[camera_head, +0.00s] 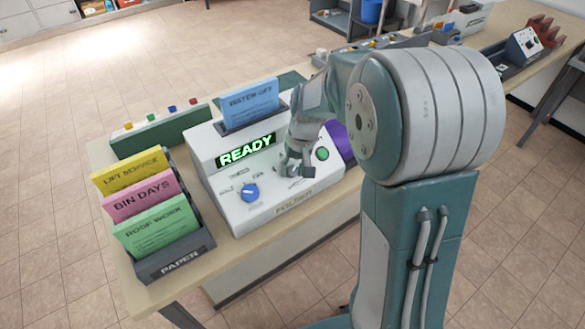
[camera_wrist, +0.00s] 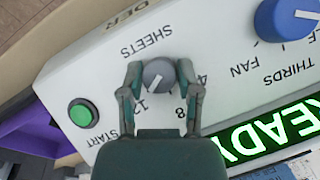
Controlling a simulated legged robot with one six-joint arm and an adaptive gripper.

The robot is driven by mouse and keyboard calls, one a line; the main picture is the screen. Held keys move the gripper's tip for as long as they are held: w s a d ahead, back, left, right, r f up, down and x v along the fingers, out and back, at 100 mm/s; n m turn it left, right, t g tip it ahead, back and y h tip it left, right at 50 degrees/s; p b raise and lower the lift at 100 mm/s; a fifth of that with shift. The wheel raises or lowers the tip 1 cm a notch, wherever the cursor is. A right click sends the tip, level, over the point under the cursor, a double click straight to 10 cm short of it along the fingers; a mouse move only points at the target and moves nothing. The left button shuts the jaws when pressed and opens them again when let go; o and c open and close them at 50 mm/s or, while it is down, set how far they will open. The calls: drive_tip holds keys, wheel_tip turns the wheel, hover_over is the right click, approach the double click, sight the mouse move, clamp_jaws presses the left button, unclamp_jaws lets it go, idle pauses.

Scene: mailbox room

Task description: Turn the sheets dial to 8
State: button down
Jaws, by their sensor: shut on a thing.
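The sheets dial (camera_wrist: 158,74) is a small grey knob on the white folder machine (camera_head: 275,200). In the wrist view, which shows the panel upside down, its white mark points to the lower left, towards a partly covered number that looks like 12. An 8 shows below right of the dial and a 4 to its right. My gripper (camera_wrist: 158,70) has one finger on each side of the dial and is shut on it. In the head view my gripper (camera_head: 295,165) covers the dial.
A blue fold dial (camera_head: 250,192) and a green start button (camera_head: 322,153) flank my gripper. The display (camera_head: 246,150) reads READY. A blue sheet (camera_head: 250,103) stands behind it. A paper rack (camera_head: 178,262) with coloured cards stands at the left.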

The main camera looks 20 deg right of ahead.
drive_tip(key=n+h, duration=0.1)
drive_tip(key=n, duration=0.1)
drive_tip(key=n+h, duration=0.1)
drive_tip(key=n, duration=0.1)
drive_tip(key=shift+a+n+t+h, duration=0.1)
drive_tip(key=shift+n+t+h, duration=0.3)
drive_tip(key=n+h, duration=0.1)
drive_tip(key=n, duration=0.1)
drive_tip(key=n+t+h, duration=0.1)
drive_tip(key=n, duration=0.1)
drive_tip(key=shift+s+n+t, duration=0.1)
drive_tip(key=shift+n+t, duration=0.2)
drive_tip(key=shift+n, duration=0.1)
idle(0.3)
drive_tip(key=shift+c, duration=1.5)
unclamp_jaws()
drive_tip(key=v, duration=1.1)
drive_tip(key=shift+s+a+r, duration=0.2)
drive_tip(key=shift+a+r, duration=0.1)
drive_tip(key=shift+a, duration=0.1)
